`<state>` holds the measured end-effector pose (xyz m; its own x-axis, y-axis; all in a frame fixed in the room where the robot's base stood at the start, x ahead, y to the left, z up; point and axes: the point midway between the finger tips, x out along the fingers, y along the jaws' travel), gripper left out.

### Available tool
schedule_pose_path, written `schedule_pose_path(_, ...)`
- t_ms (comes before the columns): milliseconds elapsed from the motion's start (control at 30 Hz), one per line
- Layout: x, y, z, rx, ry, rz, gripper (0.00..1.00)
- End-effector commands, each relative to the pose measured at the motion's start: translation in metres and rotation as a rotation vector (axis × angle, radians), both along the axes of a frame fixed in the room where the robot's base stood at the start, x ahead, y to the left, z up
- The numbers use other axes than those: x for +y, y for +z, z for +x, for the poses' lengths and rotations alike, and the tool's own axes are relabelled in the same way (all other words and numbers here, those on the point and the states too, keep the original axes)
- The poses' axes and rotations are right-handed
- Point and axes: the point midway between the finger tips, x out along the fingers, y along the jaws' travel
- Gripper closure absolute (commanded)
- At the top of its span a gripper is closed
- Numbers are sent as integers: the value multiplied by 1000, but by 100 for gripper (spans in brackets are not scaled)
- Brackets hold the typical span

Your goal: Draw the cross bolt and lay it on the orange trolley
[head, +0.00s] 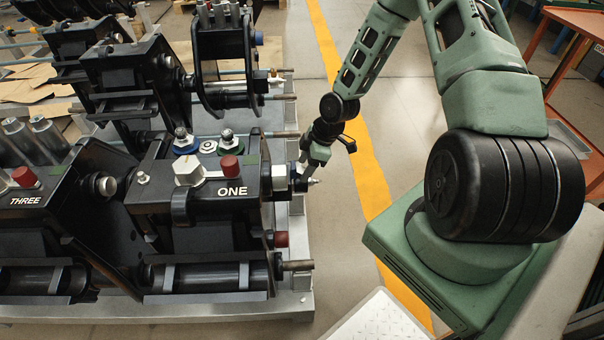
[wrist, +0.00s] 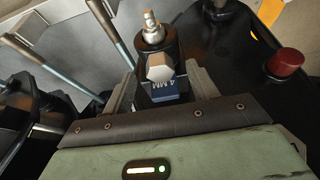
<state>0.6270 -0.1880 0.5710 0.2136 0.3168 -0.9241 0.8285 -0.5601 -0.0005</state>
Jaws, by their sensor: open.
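Coupler ONE (head: 225,200) is a black block with a white ONE label. At its right end is a pale cylindrical piece (head: 280,177), with blue and a small metal tip beside it. My gripper (head: 318,162) is there. In the wrist view my gripper (wrist: 160,92) is open, its fingers on either side of a silver hex head (wrist: 160,67) and a blue part marked 4 MM (wrist: 166,90). The hex head looks like the cross bolt's; I cannot tell whether the fingers touch it. The bolt's shank is hidden. The orange trolley (head: 575,17) is at the upper right.
A metal fitting (wrist: 151,30) stands just beyond the hex head. A red knob (wrist: 285,62) is at the right of the wrist view. Coupler THREE (head: 35,225) is left of ONE. Metal rods (head: 282,135) stick out behind. Open floor (head: 300,50) with a yellow line lies toward the trolley.

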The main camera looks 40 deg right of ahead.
Motion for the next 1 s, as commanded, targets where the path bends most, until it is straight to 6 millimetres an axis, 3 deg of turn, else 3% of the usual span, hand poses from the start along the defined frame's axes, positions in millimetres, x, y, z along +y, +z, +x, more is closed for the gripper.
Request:
schedule_pose_path(200,7,-22,5,0,1,0,42)
schedule_pose_path(567,9,-26,6,-1,1,1,42)
schedule_pose_path(600,9,-26,6,-1,1,1,44)
schedule_pose_path(733,9,-26,6,0,1,0,80)
schedule_pose_path(867,9,-26,6,0,0,0,81)
schedule_pose_path(900,9,-26,6,0,0,0,54)
schedule_pose_path(933,9,-26,6,0,0,0,46)
schedule_pose_path(1000,9,-26,6,0,0,0,42)
